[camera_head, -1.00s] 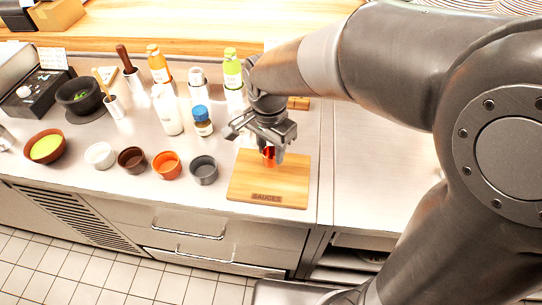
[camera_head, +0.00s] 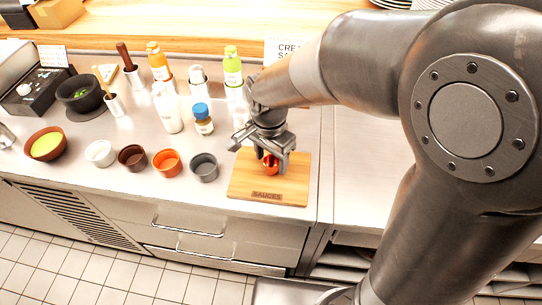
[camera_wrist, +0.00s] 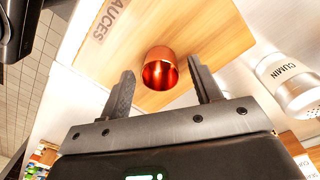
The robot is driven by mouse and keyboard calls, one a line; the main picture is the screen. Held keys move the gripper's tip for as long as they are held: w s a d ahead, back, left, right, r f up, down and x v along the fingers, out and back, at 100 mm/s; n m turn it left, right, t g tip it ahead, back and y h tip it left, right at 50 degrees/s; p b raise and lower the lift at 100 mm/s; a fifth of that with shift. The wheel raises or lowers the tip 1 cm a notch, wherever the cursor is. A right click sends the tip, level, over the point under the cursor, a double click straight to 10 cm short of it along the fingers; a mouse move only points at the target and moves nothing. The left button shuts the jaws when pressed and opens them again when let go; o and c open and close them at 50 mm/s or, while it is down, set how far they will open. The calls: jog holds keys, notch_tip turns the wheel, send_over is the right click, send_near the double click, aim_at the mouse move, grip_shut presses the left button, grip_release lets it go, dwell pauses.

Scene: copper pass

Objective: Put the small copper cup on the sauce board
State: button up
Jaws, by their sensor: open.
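The small copper cup (camera_wrist: 160,68) stands on the wooden sauce board (camera_wrist: 205,25) in the wrist view, its inside showing. In the head view the copper cup (camera_head: 270,164) is partly hidden behind my gripper (camera_head: 270,158), over the board (camera_head: 245,186) marked "SAUCES". In the wrist view my gripper (camera_wrist: 160,88) is open, one finger on each side of the cup's near end, with gaps between the fingers and the cup.
To the left of the board stand a grey bowl (camera_head: 204,167), an orange bowl (camera_head: 167,162), a brown bowl (camera_head: 132,158) and a white bowl (camera_head: 100,153). A blue-capped jar (camera_head: 202,118) and several bottles stand behind. A cumin shaker (camera_wrist: 287,85) is beside the board in the wrist view.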

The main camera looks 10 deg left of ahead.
notch_tip(320, 180, up, 12)
jog(key=shift+a+r, duration=0.15)
jog(key=shift+r, duration=0.05)
dwell(0.4)
jog(key=s+d+r+n+t, duration=0.1)
jog(key=s+d+n+t, duration=0.2)
jog(key=d, duration=0.8)
jog(key=s+d+r+n+t, duration=0.2)
jog(key=s+d, duration=0.4)
jog(key=d, duration=0.5)
jog(key=shift+n+t, duration=0.4)
jog(key=shift+n, duration=0.3)
jog(key=shift+c, duration=0.4)
